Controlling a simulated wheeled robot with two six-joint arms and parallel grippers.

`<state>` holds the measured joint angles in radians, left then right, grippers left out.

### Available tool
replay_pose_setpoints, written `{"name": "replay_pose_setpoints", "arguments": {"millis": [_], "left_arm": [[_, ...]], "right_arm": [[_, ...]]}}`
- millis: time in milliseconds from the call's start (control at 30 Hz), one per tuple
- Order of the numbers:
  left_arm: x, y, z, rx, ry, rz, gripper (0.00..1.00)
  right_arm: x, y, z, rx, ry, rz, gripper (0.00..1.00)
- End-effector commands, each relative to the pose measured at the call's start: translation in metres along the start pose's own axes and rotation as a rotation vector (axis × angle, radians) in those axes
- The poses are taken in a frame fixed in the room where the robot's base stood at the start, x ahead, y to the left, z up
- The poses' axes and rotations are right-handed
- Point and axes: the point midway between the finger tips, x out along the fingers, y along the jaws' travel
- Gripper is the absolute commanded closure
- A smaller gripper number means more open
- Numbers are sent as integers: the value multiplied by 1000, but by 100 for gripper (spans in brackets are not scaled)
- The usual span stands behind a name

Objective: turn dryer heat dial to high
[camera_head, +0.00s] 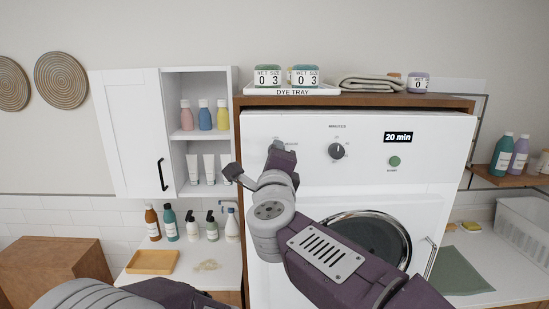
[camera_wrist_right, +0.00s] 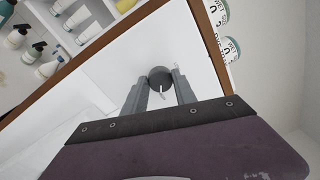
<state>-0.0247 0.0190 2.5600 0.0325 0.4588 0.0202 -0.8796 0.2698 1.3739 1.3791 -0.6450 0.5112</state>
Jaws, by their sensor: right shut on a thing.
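The white dryer (camera_head: 440,150) stands in a brown wooden frame. Its left dial, the heat dial (camera_wrist_right: 160,77), is dark grey and round. In the wrist view the dial sits between the fingertips of my right gripper (camera_wrist_right: 158,88), which is shut on it. A white pointer mark on the dial points towards the bottom of that view. In the head view my right gripper (camera_head: 278,152) covers most of this dial and its lettering, so the setting cannot be read. My left arm shows at the lower left of the head view, but its gripper cannot be seen.
A second dial (camera_head: 336,151), a green button (camera_head: 395,161) and a "20 min" display (camera_head: 398,137) are on the panel. The round dryer door (camera_head: 372,232) is below, partly behind my right arm. A dye tray (camera_head: 292,92) with jars and a folded towel (camera_head: 370,83) lie on top.

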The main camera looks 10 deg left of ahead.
Motion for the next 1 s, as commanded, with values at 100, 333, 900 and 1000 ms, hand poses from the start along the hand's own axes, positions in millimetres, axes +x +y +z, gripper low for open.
{"name": "replay_pose_setpoints", "arguments": {"millis": [100,333,900,1000], "left_arm": [[0,0,0,0,0,0,100],[0,0,0,0,0,0,100],[20,0,2,0,0,0,100],[28,0,3,0,0,0,100]], "right_arm": [[0,2,0,4,1,3,100],[0,2,0,4,1,4,64],[-34,5,0,5,-4,1,45],[-57,5,-1,5,-3,2,45]]}}
